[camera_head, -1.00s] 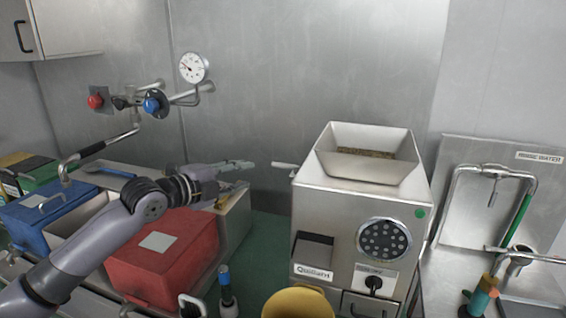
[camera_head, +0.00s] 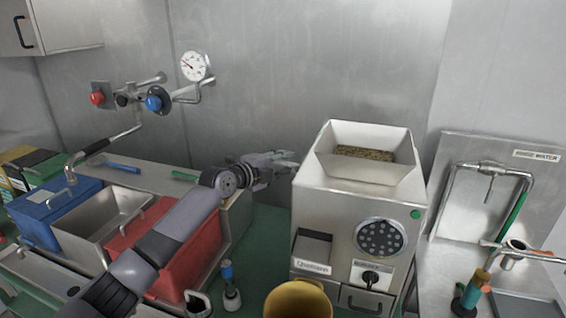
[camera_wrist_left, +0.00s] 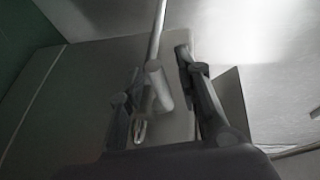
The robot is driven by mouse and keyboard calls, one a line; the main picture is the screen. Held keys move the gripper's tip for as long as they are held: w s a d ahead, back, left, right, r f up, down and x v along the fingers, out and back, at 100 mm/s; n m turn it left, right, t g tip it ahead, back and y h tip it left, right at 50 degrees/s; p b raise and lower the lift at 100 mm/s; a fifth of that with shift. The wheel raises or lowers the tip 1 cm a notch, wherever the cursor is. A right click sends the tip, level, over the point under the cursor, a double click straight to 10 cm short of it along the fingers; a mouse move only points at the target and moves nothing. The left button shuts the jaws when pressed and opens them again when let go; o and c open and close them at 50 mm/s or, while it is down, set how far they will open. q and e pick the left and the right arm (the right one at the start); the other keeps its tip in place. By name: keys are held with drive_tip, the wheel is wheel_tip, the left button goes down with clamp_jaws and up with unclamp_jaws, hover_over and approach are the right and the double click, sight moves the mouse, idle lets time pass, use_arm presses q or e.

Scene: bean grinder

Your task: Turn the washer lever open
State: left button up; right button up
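The grinder machine (camera_head: 340,225) stands right of centre in the head view. My left gripper (camera_head: 290,163) is at the upper left side of it, and its fingers hide most of the pale lever there. In the left wrist view a grey rod with a thicker cylindrical end, which looks like the washer lever (camera_wrist_left: 157,80), lies between the fingers of the left gripper (camera_wrist_left: 160,80). The fingers are apart, one on each side of it, with a visible gap; I cannot tell whether either touches it. My right gripper is not in view.
A yellow bucket (camera_head: 298,300) is in front of the machine. A rinse water tap (camera_head: 465,172) stands at the right.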

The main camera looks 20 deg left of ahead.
use_arm(q)
drive_tip(key=shift+c, duration=0.2)
clamp_jaws()
idle(0.7)
